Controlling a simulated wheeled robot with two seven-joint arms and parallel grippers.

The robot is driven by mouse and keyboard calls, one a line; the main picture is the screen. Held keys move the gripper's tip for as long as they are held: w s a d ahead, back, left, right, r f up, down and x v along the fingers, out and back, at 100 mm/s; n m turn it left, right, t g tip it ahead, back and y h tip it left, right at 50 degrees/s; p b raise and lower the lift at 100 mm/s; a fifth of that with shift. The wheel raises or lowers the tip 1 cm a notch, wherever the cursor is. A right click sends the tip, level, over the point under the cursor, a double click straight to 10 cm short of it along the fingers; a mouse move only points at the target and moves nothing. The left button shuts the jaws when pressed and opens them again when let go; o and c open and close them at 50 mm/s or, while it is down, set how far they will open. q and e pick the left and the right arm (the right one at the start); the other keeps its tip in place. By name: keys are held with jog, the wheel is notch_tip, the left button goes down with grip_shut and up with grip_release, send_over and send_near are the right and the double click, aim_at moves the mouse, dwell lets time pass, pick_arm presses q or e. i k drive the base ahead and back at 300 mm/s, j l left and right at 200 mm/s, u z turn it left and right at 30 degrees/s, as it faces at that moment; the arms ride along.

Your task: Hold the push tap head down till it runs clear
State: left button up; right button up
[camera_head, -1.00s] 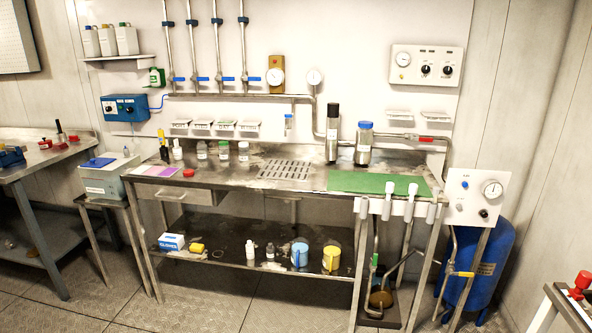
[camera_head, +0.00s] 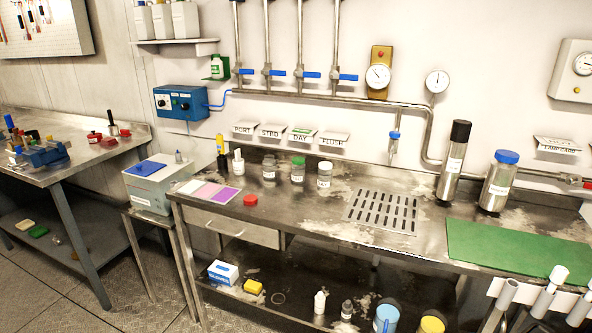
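A small fitting with a blue collar (camera_head: 395,135), which looks like the push tap, hangs under the wall pipe above the slotted drain grate (camera_head: 382,212). Its fine shape is too small to tell, and I cannot see whether water runs from it. Four vertical pipes with blue lever handles (camera_head: 311,75) come down to the wall pipe to its left. Below them are labels reading PORT, STBD, DAY and FLUSH. Neither of my grippers is in view, and nothing is seen touching the fitting.
A tall steel cylinder with a black cap (camera_head: 454,160) and a blue-lidded jar (camera_head: 499,182) stand right of the grate. A green mat (camera_head: 510,246) lies at the right. Small bottles (camera_head: 298,170) and a red cap (camera_head: 250,200) are on the left. The bench front-centre is clear.

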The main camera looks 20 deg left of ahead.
aim_at(395, 134)
jog(key=i+j, duration=0.1)
jog(key=j, duration=0.6)
jog(key=i+j+z, duration=0.1)
jog(key=j, duration=0.65)
jog(key=i+j, duration=0.15)
jog(key=j, duration=0.55)
jog(key=z, duration=0.05)
